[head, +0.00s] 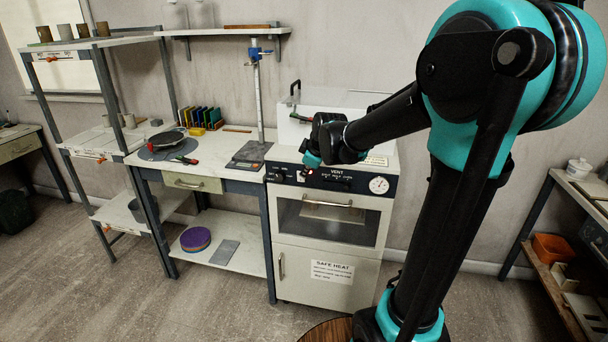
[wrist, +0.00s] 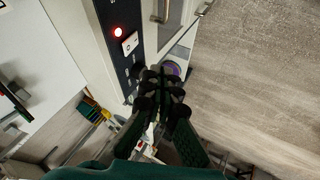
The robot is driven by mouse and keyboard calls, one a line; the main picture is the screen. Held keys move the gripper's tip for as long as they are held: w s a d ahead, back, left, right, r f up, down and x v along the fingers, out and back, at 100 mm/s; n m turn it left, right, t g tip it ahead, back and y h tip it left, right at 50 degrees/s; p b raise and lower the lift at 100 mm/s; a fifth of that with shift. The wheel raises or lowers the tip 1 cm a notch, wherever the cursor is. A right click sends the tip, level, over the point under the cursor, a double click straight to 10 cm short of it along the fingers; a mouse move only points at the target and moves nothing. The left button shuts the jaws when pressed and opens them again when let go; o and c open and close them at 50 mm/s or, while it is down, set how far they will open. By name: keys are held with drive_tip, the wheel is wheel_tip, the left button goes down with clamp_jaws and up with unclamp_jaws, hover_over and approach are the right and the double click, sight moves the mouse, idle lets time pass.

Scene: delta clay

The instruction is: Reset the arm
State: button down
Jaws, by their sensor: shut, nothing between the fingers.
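My arm (head: 375,125) reaches out from the right in the head view. My gripper (head: 308,161) is at the front of the white oven (head: 330,258), close to its dark control panel (head: 345,181). In the wrist view my gripper (wrist: 160,75) is shut and empty, with its fingers together beside the panel. A lit red lamp (wrist: 118,31) and a white switch (wrist: 130,43) show on the panel near the fingers. I cannot tell whether the fingertips touch the panel.
A workbench (head: 222,164) with a scale (head: 249,154) and a blue-clamped post (head: 258,95) stands left of the oven. The oven door handle (head: 327,203) sticks out below the panel. A shelf with an orange bin (head: 552,247) is at right. The floor in front is clear.

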drive_tip(key=s+d+f+m+g, duration=0.1)
drive_tip(key=s+d+f+m, duration=0.2)
drive_tip(key=s, duration=0.5)
drive_tip(key=s+d+f+m+h, duration=0.1)
drive_tip(key=s+d+f+m, duration=0.3)
drive_tip(key=s, duration=0.5)
drive_tip(key=s+d+f+m+g+h, duration=0.1)
drive_tip(key=s+d+f+m, duration=0.3)
drive_tip(key=s, duration=0.5)
wheel_tip(320, 180, down, 4)
drive_tip(key=shift+d+r+m+g, duration=0.2)
drive_tip(key=shift+r+m+g, duration=0.1)
drive_tip(key=shift+m, duration=0.8)
drive_tip(key=shift+s, duration=0.1)
